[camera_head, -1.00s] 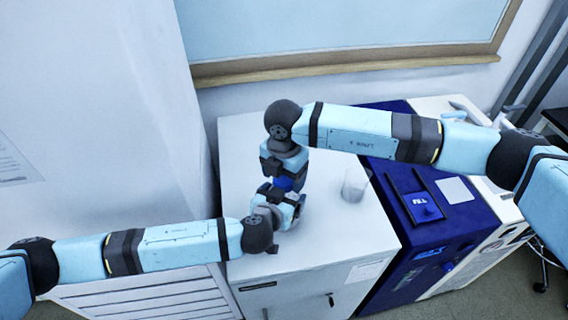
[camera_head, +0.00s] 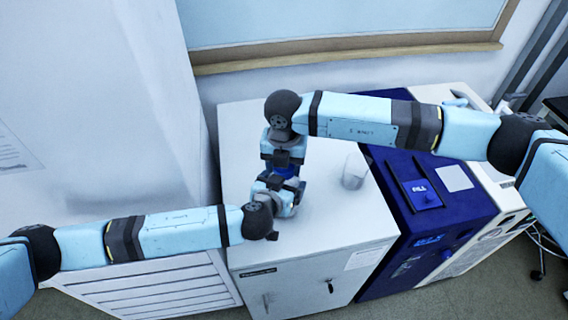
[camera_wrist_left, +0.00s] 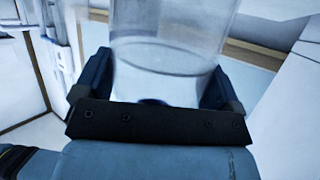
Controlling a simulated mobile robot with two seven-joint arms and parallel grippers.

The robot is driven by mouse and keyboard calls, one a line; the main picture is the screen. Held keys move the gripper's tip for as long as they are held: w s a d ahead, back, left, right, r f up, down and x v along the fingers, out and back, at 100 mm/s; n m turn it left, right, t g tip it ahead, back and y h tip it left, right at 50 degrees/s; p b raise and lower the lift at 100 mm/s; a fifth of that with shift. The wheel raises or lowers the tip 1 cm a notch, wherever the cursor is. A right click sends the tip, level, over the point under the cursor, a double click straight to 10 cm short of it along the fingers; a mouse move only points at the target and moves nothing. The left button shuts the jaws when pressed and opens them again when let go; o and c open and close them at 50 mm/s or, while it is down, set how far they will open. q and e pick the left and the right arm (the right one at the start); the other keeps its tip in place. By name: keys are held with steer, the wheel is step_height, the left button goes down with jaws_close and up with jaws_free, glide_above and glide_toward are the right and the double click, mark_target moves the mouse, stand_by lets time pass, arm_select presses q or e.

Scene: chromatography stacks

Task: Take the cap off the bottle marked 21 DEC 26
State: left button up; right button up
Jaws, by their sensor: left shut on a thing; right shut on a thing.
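My left gripper (camera_head: 274,183) is shut around the clear body of a bottle. The bottle (camera_wrist_left: 170,60) fills the middle of the left wrist view, between the two dark fingers, and looks see-through with a curved line around it. My right gripper (camera_head: 284,160) comes from above, directly over the left one, and is shut on a blue part, seemingly the cap (camera_head: 286,171), at the bottle's top. The grippers cover most of the bottle in the head view. No date marking is readable, and I cannot tell whether cap and bottle still touch.
The grippers are over the white cabinet top (camera_head: 335,225). A clear glass beaker (camera_head: 354,172) stands to their right. A tall white wall or cabinet (camera_head: 90,110) rises at left. The cabinet's front top is clear.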

steer(key=shift+n, duration=1)
steer(key=o, duration=1)
